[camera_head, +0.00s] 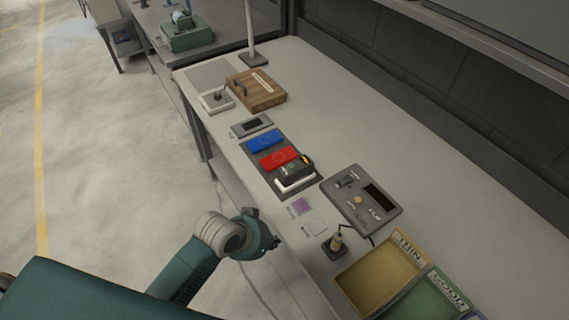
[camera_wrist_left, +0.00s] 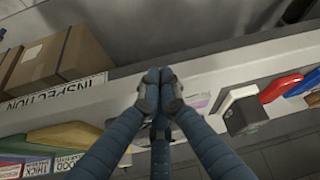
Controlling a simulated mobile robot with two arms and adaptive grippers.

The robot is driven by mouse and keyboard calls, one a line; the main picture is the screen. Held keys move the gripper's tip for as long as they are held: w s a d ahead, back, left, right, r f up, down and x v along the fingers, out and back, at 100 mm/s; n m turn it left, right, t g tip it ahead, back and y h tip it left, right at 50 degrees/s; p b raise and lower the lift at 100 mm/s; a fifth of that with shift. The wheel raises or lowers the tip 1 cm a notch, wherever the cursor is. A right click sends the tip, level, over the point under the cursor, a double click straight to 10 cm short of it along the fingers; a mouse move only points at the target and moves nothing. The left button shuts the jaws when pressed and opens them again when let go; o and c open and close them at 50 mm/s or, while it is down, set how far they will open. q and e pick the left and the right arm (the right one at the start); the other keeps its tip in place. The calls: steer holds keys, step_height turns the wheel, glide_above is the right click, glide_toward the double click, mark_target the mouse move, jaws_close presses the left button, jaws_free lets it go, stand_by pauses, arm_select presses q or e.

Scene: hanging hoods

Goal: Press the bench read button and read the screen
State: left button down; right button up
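A grey instrument box (camera_head: 338,199) sits on the bench right of centre in the head view. It has a dark screen (camera_head: 378,197), a small yellowish round button (camera_head: 357,200) and small white labels too small to read. I see no reading on the screen. My left gripper (camera_head: 272,243) is off the bench's front edge, left of the instrument and apart from it. In the left wrist view its fingers (camera_wrist_left: 160,90) are together, with nothing visible between them. My right gripper is not in view.
Nearby on the bench (camera_head: 330,100) are a probe in a stand (camera_head: 336,243), a yellow THIN tray (camera_head: 375,280), a green GOOD tray (camera_head: 425,300), a purple patch (camera_head: 300,206), blue (camera_head: 264,140) and red (camera_head: 278,158) pieces, and a wooden box (camera_head: 258,92). The bench's back strip is clear.

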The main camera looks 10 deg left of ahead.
arm_select(q)
steer(key=shift+m+h, duration=0.3)
steer(key=shift+m, duration=0.1)
steer(key=w, duration=0.1)
steer(key=w+d+r, duration=0.1)
steer(key=w+r, duration=0.1)
steer(key=shift+w+d, duration=0.25)
steer(key=shift+w, duration=0.1)
steer(key=shift+m+t+h, duration=0.5)
steer(key=shift+m, duration=0.3)
steer(key=w+r, duration=0.3)
steer(key=w, duration=0.2)
steer(key=w+r, duration=0.2)
steer(key=shift+w+d+r+p, duration=0.3)
steer(key=shift+w+d+p, duration=0.05)
steer(key=shift+w, duration=0.05)
steer(key=w+a+r+m+t+h, duration=0.1)
steer(key=w+a+r, duration=0.2)
steer(key=w+r, duration=0.8)
steer(key=shift+r+p, duration=0.25)
steer(key=shift+p, duration=0.05)
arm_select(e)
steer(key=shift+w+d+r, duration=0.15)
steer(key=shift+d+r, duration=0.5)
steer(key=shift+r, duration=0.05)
arm_select(q)
steer(key=shift+f, duration=0.15)
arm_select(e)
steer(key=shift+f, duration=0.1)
